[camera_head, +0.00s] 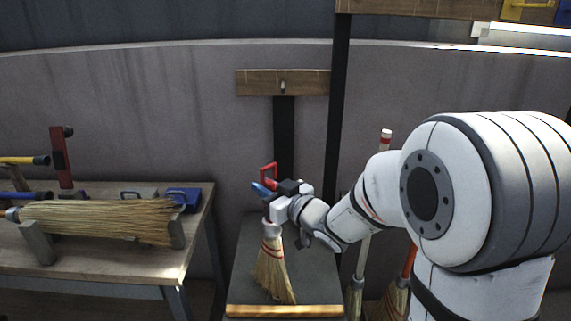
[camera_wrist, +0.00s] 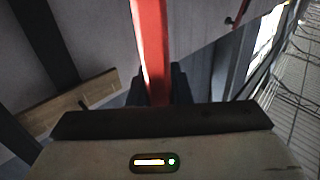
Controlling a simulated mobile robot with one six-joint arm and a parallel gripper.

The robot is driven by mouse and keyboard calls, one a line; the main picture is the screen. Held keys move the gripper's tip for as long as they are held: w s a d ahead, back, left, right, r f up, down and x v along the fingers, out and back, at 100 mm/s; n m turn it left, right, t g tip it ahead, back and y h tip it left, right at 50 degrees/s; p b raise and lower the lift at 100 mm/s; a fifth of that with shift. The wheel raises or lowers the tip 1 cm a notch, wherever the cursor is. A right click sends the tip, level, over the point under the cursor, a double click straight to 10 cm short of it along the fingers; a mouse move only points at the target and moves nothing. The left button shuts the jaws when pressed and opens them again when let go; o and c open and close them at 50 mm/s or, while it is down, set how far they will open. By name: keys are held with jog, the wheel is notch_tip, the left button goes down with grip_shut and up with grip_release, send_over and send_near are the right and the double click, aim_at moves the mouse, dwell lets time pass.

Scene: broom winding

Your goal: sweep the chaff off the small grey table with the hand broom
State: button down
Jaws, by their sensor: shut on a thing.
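The hand broom (camera_head: 272,267) has straw bristles, red stitching and a pale collar. My gripper (camera_head: 272,199) is shut on its handle above the collar. In the wrist view the red handle (camera_wrist: 152,45) runs up from between the jaws. The broom hangs bristles down, slightly tilted, over the small grey table (camera_head: 312,272), with its tips near the front edge. I cannot tell whether the tips touch the top. No chaff can be made out on the visible tabletop; the broom hides part of it.
A wooden strip (camera_head: 285,311) runs along the grey table's front edge. A workbench (camera_head: 130,262) at left holds a large straw bundle (camera_head: 100,219) on supports and tools. A dark post with a wooden board (camera_head: 255,82) stands behind. Long-handled brooms (camera_head: 393,299) stand at right.

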jog(key=shift+s+r+p, duration=0.2)
jog(key=shift+r+p, duration=0.45)
jog(key=shift+r, duration=0.5)
jog(key=shift+r+p, duration=2.05)
jog(key=shift+r, duration=0.8)
